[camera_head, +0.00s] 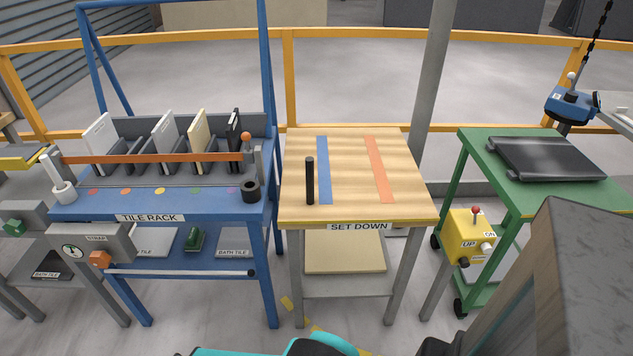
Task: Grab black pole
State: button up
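The black pole (309,181) stands upright on the wooden table (350,213) labelled SET DOWN, near its left edge. It is just left of a blue stripe (324,165) on the tabletop. Nothing touches the pole's sides, and its whole length shows. My gripper is not in view, and only a teal part of my own body shows at the bottom edge.
The blue tile rack (160,203) on the left has upright tiles, an orange bar (150,158) and an empty-looking black ring (251,191). A green cart (520,190) holds a dark slab (545,158) on the right. A yellow control box (470,237) stands before the cart.

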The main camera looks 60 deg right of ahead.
aim_at(309, 160)
jog(key=u, duration=0.7)
jog(key=k, duration=0.15)
jog(key=z, duration=2.8)
jog(key=k, duration=0.6)
jog(key=u, duration=0.2)
jog(key=i, duration=0.6)
